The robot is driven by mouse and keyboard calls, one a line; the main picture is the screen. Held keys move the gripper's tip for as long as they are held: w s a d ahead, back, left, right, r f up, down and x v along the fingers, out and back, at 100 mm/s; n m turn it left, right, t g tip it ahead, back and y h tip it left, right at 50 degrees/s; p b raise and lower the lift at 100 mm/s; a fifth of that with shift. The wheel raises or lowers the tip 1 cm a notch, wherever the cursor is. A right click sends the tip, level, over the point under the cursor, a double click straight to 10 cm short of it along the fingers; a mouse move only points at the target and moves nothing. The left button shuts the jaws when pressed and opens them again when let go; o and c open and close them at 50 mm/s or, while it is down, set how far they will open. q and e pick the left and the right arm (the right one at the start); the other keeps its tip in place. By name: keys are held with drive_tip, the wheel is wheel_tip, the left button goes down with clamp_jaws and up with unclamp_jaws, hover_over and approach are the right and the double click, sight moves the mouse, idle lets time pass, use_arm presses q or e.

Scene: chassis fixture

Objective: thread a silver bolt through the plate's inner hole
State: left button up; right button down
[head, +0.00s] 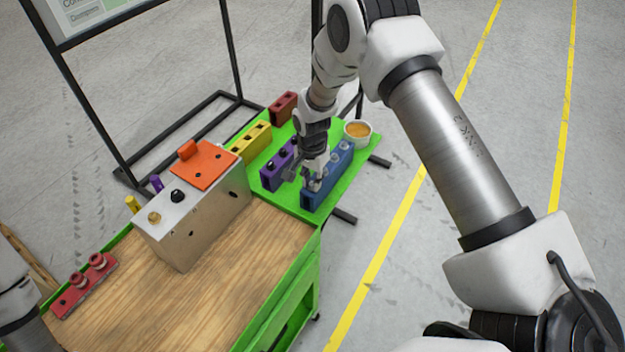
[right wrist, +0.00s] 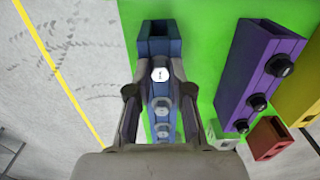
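The orange plate (head: 212,158) lies on top of the grey metal box (head: 205,220), with dark holes in it. Silver bolts stand in a blue block (head: 318,194) on the green shelf. In the right wrist view, the nearest silver bolt (right wrist: 160,74) shows its bright hexagonal head in the blue block (right wrist: 158,48), with more silver bolts (right wrist: 161,106) behind it. My right gripper (head: 308,179) is at the near end of the blue block. Its fingers (right wrist: 157,90) are apart on either side of the bolt line, with nothing visibly clamped. My left gripper is out of view.
A purple block (head: 270,178) with black bolts, a yellow block (head: 249,142) and a red block (head: 283,106) stand left of the blue one. A white cup (head: 357,133) stands behind. The wooden tabletop (head: 210,290) is mostly clear; a red holder (head: 85,286) lies at left.

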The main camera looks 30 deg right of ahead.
sight(311, 183)
use_arm(q)
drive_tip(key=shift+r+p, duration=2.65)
drive_tip(key=shift+p, duration=0.1)
use_arm(e)
drive_tip(key=shift+r, duration=3.55)
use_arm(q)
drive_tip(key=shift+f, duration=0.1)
use_arm(e)
drive_tip(key=shift+s+f, duration=0.1)
drive_tip(key=shift+f, duration=0.05)
